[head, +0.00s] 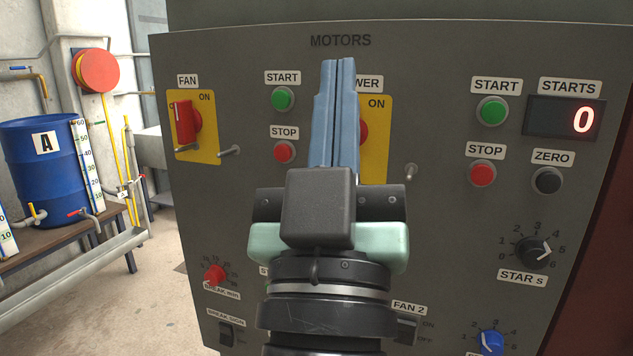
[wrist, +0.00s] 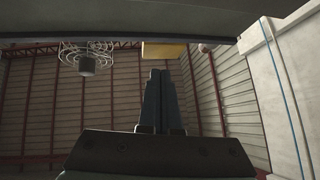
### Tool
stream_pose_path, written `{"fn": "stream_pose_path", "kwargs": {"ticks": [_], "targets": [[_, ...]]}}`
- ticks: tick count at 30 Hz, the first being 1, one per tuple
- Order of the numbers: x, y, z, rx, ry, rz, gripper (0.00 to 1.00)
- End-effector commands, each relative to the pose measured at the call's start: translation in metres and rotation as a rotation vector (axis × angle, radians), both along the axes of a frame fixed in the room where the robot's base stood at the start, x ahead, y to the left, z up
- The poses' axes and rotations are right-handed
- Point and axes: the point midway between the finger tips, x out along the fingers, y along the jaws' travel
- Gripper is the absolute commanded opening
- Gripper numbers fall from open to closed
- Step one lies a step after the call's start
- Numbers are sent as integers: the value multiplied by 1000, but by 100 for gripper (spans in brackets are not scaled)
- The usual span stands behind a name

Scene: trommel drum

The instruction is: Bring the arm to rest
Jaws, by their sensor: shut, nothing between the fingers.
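My gripper (head: 339,64) stands upright in front of the grey motors panel (head: 230,70) in the head view, its blue fingers pressed together and empty. It hides most of a second yellow switch plate (head: 376,150) and part of that plate's label. I cannot tell whether the fingers touch the panel. In the wrist view the shut fingers (wrist: 160,74) point up toward a high wall and ceiling, with nothing between them.
The panel bears a red fan switch (head: 185,121), green start buttons (head: 283,98), red stop buttons (head: 482,174), knobs and a display (head: 564,118) reading 0. At left, a blue drum (head: 45,165) stands on a bench, with open floor (head: 150,270) between. A caged lamp (wrist: 87,66) hangs overhead.

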Motion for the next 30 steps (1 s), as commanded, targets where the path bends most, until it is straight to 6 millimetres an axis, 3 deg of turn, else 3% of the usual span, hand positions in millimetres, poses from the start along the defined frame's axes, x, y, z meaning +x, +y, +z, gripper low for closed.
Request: {"fn": "stream_pose_path", "kwargs": {"ticks": [1, 4, 6, 16, 21, 30], "targets": [[-20, 4, 25, 41, -43, 66, 0], [-56, 16, 59, 105, -97, 210, 0], [-50, 16, 81, 107, -79, 208, 0], [-48, 16, 157, 104, -75, 203, 0], [-48, 16, 174, 104, -74, 202, 0], [-48, 16, 173, 103, -74, 202, 0]]}}
